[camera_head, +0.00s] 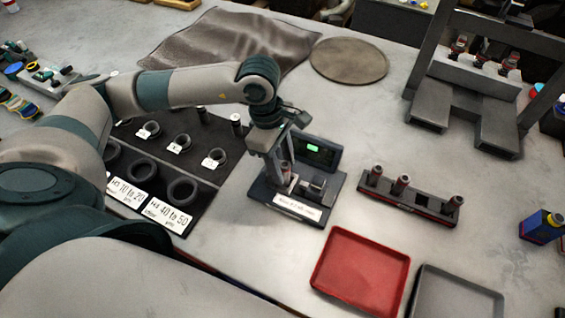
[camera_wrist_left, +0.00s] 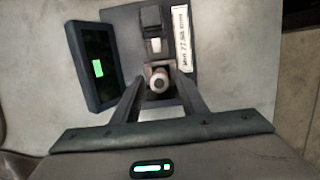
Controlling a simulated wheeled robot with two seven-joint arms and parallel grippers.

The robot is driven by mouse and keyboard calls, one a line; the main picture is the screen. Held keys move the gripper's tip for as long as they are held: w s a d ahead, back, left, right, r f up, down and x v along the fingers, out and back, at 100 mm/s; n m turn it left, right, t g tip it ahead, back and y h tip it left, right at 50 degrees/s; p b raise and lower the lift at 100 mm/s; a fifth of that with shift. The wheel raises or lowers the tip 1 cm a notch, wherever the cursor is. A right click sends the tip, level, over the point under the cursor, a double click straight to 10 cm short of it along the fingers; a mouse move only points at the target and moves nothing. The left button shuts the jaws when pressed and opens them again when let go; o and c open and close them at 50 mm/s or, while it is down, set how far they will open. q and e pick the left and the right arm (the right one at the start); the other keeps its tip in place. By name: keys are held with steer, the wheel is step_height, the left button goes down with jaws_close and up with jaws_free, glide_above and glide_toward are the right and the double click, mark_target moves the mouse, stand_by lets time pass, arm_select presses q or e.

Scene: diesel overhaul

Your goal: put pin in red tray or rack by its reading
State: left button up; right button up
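A measuring gauge (camera_head: 330,205) with a dark display (camera_head: 318,150) stands mid-table; the display's green reading is too small to read. A pin (camera_wrist_left: 158,82) stands in the gauge's holder, seen end-on in the left wrist view. My left gripper (camera_head: 282,180) reaches down over the gauge, its fingers (camera_wrist_left: 160,84) on either side of the pin with small gaps showing, so it looks open. The red tray (camera_head: 338,286) is empty. The black rack (camera_head: 424,212) holds three pins, at left, next to left and right end; one dark slot between is empty. My right gripper is not in view.
A grey tray (camera_head: 456,290) lies right of the red tray. A black mat (camera_head: 208,133) with rings and labels is left of the gauge. A grey fixture (camera_head: 470,110) stands back right. A blue bottle (camera_head: 540,226) is at the right. Bare table surrounds the rack.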

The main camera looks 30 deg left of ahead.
arm_select(q)
steer(key=shift+c, duration=0.3)
jaws_close()
steer(key=shift+r, duration=0.15)
steer(key=shift+r+p, duration=1)
steer(key=shift+r, duration=2.2)
